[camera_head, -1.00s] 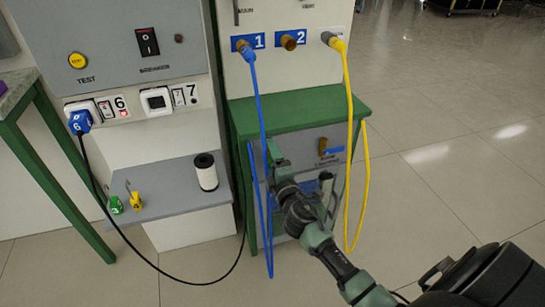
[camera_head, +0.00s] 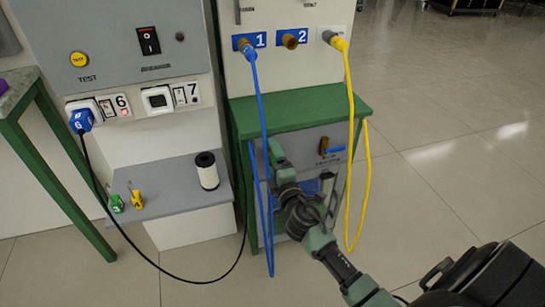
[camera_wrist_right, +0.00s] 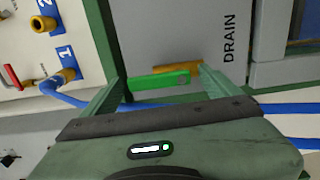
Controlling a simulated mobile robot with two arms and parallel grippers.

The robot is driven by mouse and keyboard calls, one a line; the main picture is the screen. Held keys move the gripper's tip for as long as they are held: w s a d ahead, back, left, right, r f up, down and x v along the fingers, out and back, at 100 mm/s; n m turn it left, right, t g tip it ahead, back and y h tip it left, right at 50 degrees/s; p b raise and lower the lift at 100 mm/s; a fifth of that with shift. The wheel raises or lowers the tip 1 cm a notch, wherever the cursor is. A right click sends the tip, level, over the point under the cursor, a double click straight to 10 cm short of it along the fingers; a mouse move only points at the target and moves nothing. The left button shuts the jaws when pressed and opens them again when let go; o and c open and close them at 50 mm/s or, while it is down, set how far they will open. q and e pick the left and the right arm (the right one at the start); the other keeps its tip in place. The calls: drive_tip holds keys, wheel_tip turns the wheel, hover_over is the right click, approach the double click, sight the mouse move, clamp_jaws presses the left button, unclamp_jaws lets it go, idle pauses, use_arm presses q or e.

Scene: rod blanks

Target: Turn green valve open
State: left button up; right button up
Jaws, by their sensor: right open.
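The green valve handle (camera_wrist_right: 160,82) shows in the right wrist view as a flat green lever on a brass stem, beside the word DRAIN on a grey panel (camera_wrist_right: 190,30). My right gripper (camera_wrist_right: 161,75) is open, with one finger on each side of the lever and gaps visible between. I cannot tell how deep the fingers reach around it. In the head view my right gripper (camera_head: 275,152) is at the left part of the grey front under the green bench top (camera_head: 300,108), and the green handle cannot be made out there. My left gripper is not in view.
A blue hose (camera_head: 262,110) hangs close to my right gripper and also crosses the right wrist view (camera_wrist_right: 290,109). A yellow hose (camera_head: 350,110) hangs to the right. A blue-handled valve (camera_head: 334,150) is on the same front. The floor (camera_head: 450,160) to the right is clear.

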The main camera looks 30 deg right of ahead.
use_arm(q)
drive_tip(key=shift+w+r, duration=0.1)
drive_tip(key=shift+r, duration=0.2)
use_arm(e)
drive_tip(key=v, duration=0.7)
